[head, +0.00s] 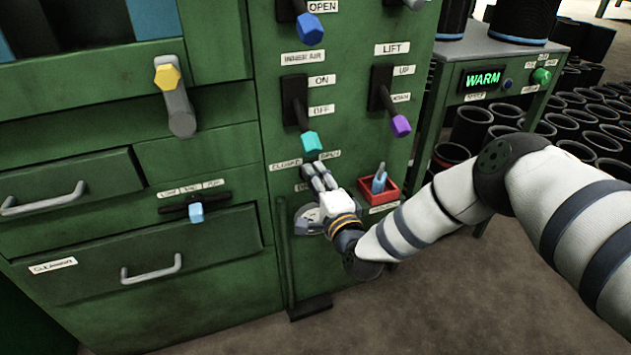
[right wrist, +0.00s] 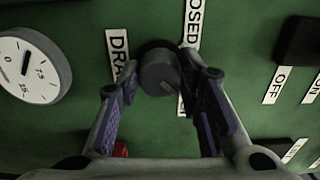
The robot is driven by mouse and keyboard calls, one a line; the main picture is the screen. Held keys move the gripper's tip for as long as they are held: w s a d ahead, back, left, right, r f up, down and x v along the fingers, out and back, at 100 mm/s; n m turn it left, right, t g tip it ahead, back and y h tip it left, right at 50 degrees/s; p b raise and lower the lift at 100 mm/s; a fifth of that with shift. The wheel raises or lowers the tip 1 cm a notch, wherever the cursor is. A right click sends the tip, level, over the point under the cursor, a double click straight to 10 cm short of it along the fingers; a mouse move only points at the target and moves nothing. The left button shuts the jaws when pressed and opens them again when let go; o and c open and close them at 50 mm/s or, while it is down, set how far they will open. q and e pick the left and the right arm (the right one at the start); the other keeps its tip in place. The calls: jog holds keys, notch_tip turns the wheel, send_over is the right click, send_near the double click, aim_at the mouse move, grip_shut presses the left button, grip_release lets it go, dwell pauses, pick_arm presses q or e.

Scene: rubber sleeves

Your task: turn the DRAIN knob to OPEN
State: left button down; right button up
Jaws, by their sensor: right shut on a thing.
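The DRAIN knob (right wrist: 158,72) is a dark grey round knob on the green panel, next to the DRAIN label (right wrist: 118,58) and the CLOSED label (right wrist: 190,30) in the right wrist view. My right gripper (right wrist: 160,85) has one purple-padded finger on each side of the knob and is shut on it. In the head view my right gripper (head: 318,178) is at the panel below the CLOSED and OPEN labels (head: 329,156), and it hides the knob. The knob's exact setting is hard to read. My left gripper is not in view.
A white gauge (right wrist: 28,68) sits beside the knob. The INNER AIR lever with a teal tip (head: 311,143) is just above my gripper. A red holder (head: 366,187) with a blue-grey item juts out to the right. The LIFT lever (head: 400,125) has a purple tip.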

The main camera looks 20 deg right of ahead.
dwell(0.4)
jog(key=o, duration=1.2)
jog(key=shift+c, duration=0.2)
jog(key=s, duration=1.2)
jog(key=shift+d, duration=0.2)
